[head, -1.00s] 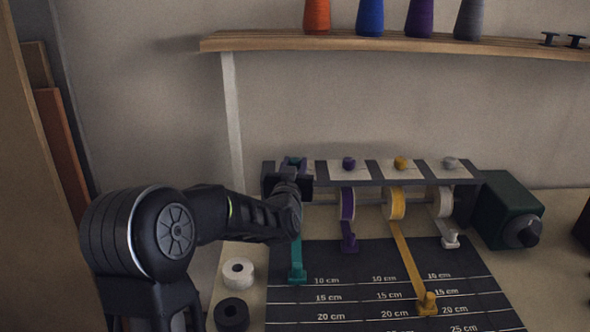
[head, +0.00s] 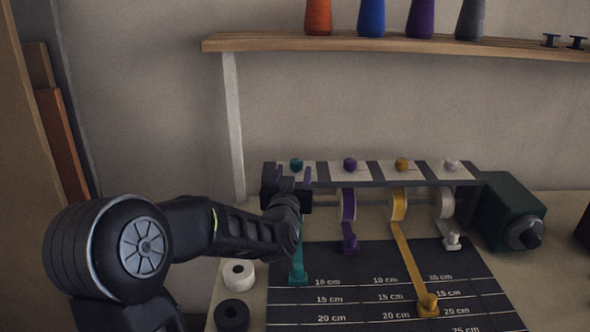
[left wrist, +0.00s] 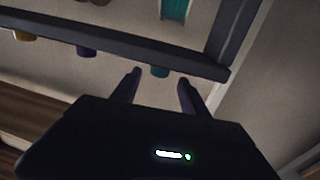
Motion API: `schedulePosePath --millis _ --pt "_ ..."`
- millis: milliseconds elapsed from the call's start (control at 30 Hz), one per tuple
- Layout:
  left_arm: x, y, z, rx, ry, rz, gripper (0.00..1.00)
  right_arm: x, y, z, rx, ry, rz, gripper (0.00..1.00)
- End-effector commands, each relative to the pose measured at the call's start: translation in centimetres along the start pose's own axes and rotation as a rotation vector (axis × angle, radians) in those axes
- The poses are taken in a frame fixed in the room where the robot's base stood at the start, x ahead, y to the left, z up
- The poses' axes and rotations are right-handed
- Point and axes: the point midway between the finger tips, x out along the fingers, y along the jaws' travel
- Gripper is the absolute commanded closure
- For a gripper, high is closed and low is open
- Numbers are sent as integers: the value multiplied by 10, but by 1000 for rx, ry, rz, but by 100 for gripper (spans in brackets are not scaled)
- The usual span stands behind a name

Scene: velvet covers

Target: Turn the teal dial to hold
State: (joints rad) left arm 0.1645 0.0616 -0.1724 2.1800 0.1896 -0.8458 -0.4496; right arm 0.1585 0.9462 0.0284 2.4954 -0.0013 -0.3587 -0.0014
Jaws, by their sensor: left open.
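The teal dial (head: 296,165) sits on top of the rack's bar at its left end. In the left wrist view the teal dial (left wrist: 159,71) shows between and just beyond the fingertips. My left gripper (head: 294,178) is open, at the front of the bar by the dial, with nothing between its fingers; its fingers (left wrist: 159,78) also show in the left wrist view. The teal ribbon (head: 297,262) hangs below the arm and ends in a teal clip on the dark mat. The dial's setting marks are too small to read. My right gripper is not in view.
Purple (head: 350,163), yellow (head: 402,164) and grey (head: 451,164) dials stand along the same bar (head: 376,183), with ribbon rolls below. A dark green motor box (head: 506,211) is at the right end. A shelf (head: 420,44) with thread cones is above.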

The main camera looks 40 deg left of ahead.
Motion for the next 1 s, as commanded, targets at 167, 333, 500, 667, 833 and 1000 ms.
schedulePosePath --millis 167,333,500,667,833,1000 --pt "-28 0 0 -2 1 1 47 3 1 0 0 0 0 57" --pt "-37 0 0 -1 1 1 47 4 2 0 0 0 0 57" --pt "-37 0 0 0 1 1 47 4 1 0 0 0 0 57" --pt "-37 0 0 0 0 1 47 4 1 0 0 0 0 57" --pt "-36 0 0 0 0 0 47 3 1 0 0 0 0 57" --pt "-36 0 -13 0 0 0 47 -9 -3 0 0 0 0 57"
